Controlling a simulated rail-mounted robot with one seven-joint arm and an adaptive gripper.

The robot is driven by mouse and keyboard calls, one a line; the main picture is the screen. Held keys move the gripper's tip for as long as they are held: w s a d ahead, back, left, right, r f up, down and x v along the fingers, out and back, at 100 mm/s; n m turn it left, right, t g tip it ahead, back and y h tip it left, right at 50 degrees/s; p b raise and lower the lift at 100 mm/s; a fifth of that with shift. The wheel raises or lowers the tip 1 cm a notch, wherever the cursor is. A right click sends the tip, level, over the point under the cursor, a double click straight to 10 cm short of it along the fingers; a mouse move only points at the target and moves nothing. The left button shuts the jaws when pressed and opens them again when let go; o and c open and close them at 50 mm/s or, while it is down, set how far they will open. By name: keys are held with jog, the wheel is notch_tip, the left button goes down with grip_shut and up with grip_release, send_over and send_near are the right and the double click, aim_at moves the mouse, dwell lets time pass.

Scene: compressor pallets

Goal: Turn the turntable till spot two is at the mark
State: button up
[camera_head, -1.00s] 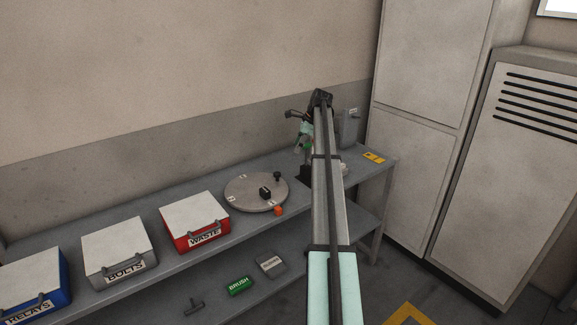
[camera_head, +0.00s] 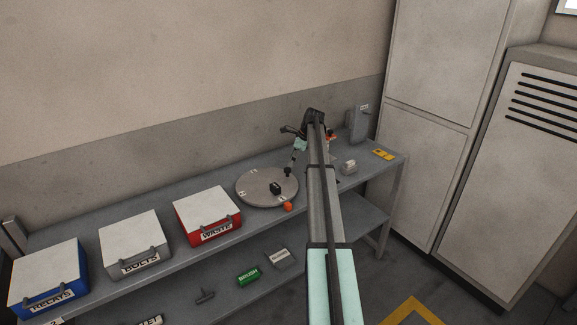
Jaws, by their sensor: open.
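The turntable (camera_head: 255,188) is a round grey disc on the bench, with small pale labels near its rim that are too small to read. A dark block (camera_head: 275,188) sits near its middle. A dark knob (camera_head: 287,172) stands at its far right edge. A small orange marker (camera_head: 288,206) sits at the disc's front edge. My gripper (camera_head: 293,164) is open, pointing down just above the knob. Its fingertips are tiny here, and I cannot tell whether they touch the knob.
Left of the turntable stand a red WASTE box (camera_head: 206,216), a grey BOLTS box (camera_head: 134,246) and a blue RELAYS box (camera_head: 48,280). A small pale object (camera_head: 348,167) and yellow pieces (camera_head: 383,154) lie to the right. A grey unit (camera_head: 358,124) stands behind.

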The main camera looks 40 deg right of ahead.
aim_at(288, 169)
jog(key=shift+p+x, duration=0.65)
jog(key=shift+x, duration=2.05)
grip_shut()
